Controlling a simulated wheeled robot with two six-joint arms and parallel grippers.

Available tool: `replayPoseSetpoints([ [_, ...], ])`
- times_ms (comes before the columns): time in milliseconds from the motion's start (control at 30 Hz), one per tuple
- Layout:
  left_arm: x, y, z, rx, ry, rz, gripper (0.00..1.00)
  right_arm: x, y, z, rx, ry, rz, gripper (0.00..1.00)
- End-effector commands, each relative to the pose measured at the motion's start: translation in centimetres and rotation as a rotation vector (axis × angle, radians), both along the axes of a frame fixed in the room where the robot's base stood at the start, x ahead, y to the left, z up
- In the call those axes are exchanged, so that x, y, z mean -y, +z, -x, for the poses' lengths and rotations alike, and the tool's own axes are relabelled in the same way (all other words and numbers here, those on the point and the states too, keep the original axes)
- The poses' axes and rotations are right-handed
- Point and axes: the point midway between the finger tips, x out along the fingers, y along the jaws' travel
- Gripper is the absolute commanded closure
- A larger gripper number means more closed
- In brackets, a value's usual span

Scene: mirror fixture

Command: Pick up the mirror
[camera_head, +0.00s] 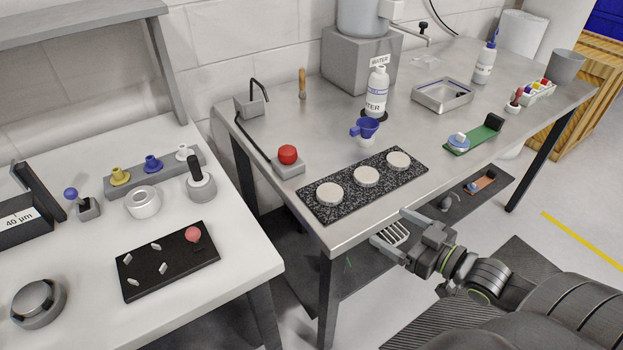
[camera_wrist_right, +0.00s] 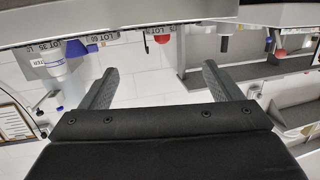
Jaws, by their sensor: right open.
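No item in view is clearly recognisable as the mirror. Three pale round discs (camera_head: 366,177) lie in a row on a black speckled plate (camera_head: 334,212) near the front edge of the steel table. My right gripper (camera_head: 390,227) is open and empty, just off that table's front edge and apart from the plate. Its two spread fingers also show in the right wrist view (camera_wrist_right: 160,68), with nothing between them. My left gripper is out of view.
A steel tray (camera_head: 443,95) is farther back. A white table (camera_head: 80,318) with a black plate (camera_head: 168,264) is at left.

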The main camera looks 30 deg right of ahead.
Motion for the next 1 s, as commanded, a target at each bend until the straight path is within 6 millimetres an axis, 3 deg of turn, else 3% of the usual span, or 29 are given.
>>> replayPoseSetpoints([
  [167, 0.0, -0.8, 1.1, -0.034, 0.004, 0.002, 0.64, 0.0, -0.4, -1.0, -0.015, -0.002, 0.003, 0.15],
  [567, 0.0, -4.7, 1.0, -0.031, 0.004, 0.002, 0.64, -1.8, -1.4, -7.1, -0.010, -0.001, 0.001, 0.15],
  [800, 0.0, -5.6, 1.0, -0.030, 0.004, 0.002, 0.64, -2.7, -1.7, -10.4, -0.013, -0.004, 0.000, 0.15],
  [1000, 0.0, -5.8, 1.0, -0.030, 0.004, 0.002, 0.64, -3.0, -1.8, -11.6, -0.015, -0.002, 0.002, 0.15],
])
